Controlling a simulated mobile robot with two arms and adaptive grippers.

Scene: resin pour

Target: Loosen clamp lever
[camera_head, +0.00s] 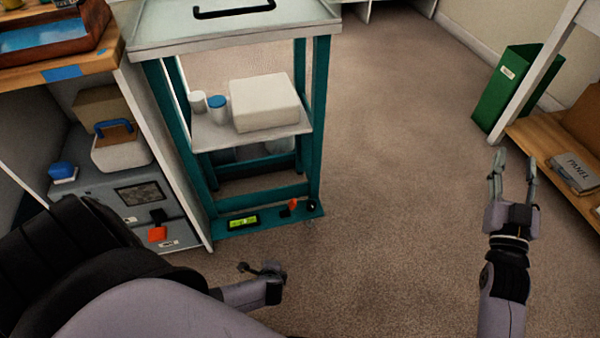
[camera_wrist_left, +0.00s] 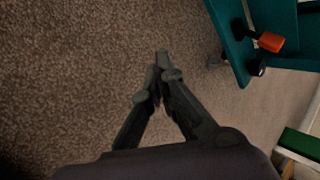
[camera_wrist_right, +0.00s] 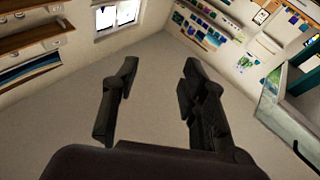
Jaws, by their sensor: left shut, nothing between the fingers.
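A small lever with an orange-red end (camera_head: 293,204) sits on the low front shelf of the teal cart; it may be the clamp lever. It also shows in the left wrist view, its orange end (camera_wrist_left: 270,41) on a black stem, with a black knob (camera_wrist_left: 256,66) beside it. My left gripper (camera_head: 262,268) is below and left of it in the head view, clear of the cart. In the left wrist view its fingertips (camera_wrist_left: 162,68) meet with nothing between them, over bare floor. My right gripper (camera_head: 514,160) is open and empty at the far right, away from the cart.
The teal cart (camera_head: 318,120) carries a white box (camera_head: 264,104) and jars. A green display (camera_head: 243,222) is on its front. A grey cabinet (camera_head: 110,190) with another orange-red part (camera_head: 157,234) stands left. A green bin (camera_head: 515,90) stands right. The floor between is clear.

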